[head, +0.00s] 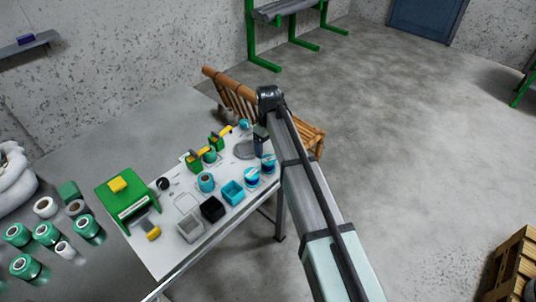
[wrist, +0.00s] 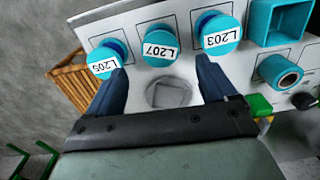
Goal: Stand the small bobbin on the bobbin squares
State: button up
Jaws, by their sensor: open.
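Three teal-and-blue bobbins with white labels stand on outlined squares in the wrist view: L205 (wrist: 103,61), L207 (wrist: 160,48) and L203 (wrist: 220,37). Two of these labelled bobbins show in the head view, a nearer one (head: 252,175) and a farther one (head: 268,161). A teal spool with a brown core (wrist: 280,72) stands on another outlined square; it also shows in the head view (head: 206,182). I cannot tell which is the small bobbin. My gripper (wrist: 160,66) is open and empty above the table, its fingers either side of L207 in the picture. It shows dark in the head view (head: 260,144).
A teal bin (head: 232,192), a black bin (head: 212,209) and a grey bin (head: 190,228) line the white table's front. A grey round dish (wrist: 168,93) lies below my gripper. Green-and-yellow devices (head: 195,162) stand behind. A wooden bench (head: 235,98) is beyond the table.

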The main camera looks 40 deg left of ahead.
aim_at(268, 159)
jog(key=shift+r, duration=2.3)
jog(key=w+d+f+m+g+h, duration=0.1)
jog(key=w+d+f+m, duration=0.15)
jog(key=d+f, duration=0.6)
jog(key=w+d+f+m, duration=0.1)
jog(key=w+d+f, duration=0.3)
jog(key=d+f, duration=0.45)
jog(key=s+d+f+m+g, duration=0.1)
jog(key=d+f+m, duration=0.1)
jog(key=d+f, duration=0.65)
jog(key=s+d+f+m+g, duration=0.15)
jog(key=d+f, duration=0.35)
jog(key=d, duration=0.7)
jog(key=s+d+f+m+g, duration=0.1)
jog(key=s+d+f+m, duration=0.2)
jog(key=s+d+f, duration=0.5)
jog(key=s+d+f+m, duration=0.2)
jog(key=s+d+m, duration=0.1)
jog(key=d, duration=0.8)
jog(key=s+d+f+m+g, duration=0.1)
jog(key=s+d+f+m, duration=0.1)
jog(key=s+d, duration=0.3)
jog(key=s+d+f+m+g+y, duration=0.1)
jog(key=s+d, duration=0.4)
jog(key=s, duration=0.8)
jog(key=shift+d+f+m, duration=0.35)
jog(key=shift+f+m, duration=0.2)
jog(key=shift+m, duration=0.15)
